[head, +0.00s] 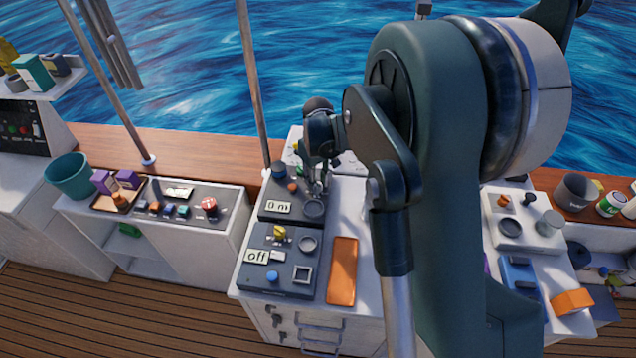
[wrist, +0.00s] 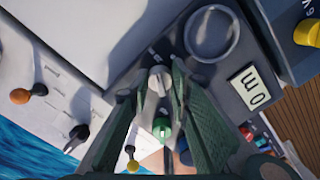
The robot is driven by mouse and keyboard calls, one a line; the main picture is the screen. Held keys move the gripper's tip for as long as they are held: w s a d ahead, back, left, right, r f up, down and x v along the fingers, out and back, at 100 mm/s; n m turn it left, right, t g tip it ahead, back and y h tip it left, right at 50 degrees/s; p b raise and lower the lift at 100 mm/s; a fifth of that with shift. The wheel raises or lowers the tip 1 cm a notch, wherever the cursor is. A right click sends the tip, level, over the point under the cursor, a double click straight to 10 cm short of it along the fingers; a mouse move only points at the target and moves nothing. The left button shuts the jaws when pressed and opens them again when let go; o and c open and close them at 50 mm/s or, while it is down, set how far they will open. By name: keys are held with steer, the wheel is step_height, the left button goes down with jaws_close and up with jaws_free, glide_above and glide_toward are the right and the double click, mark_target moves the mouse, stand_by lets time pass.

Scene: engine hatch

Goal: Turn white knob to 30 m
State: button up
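The white knob (wrist: 158,82) sits on a dark panel in the wrist view, between the tips of my gripper's two green fingers (wrist: 159,88). A narrow gap seems to show beside the knob, so the fingers look open around it; contact is not clear. The display (wrist: 251,87) beside it reads "0 m". In the head view my gripper (head: 318,187) points down over the rear dark panel, whose display (head: 278,207) also reads "0 m". The white knob is hidden there behind my gripper.
A round ring (wrist: 212,33) lies close to my gripper. A green knob (wrist: 162,129) and a yellow-tipped lever (wrist: 132,165) are also near. The front panel (head: 254,285) has an "off" display (head: 257,257) and a blue button (head: 272,276). An orange pad (head: 342,270) lies to its right.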

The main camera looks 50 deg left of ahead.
steer(key=shift+m+b, duration=0.3)
steer(key=shift+b, duration=0.05)
steer(key=m+b, duration=0.3)
steer(key=m, duration=0.2)
steer(key=shift+f+b, duration=0.1)
steer(key=shift+b, duration=0.25)
steer(key=m+b, duration=0.2)
steer(key=m, duration=0.4)
steer(key=shift+b, duration=0.3)
steer(key=o, duration=0.9)
steer(key=shift+r, duration=0.3)
step_height(320, 180, up, 12)
steer(key=shift+f, duration=0.15)
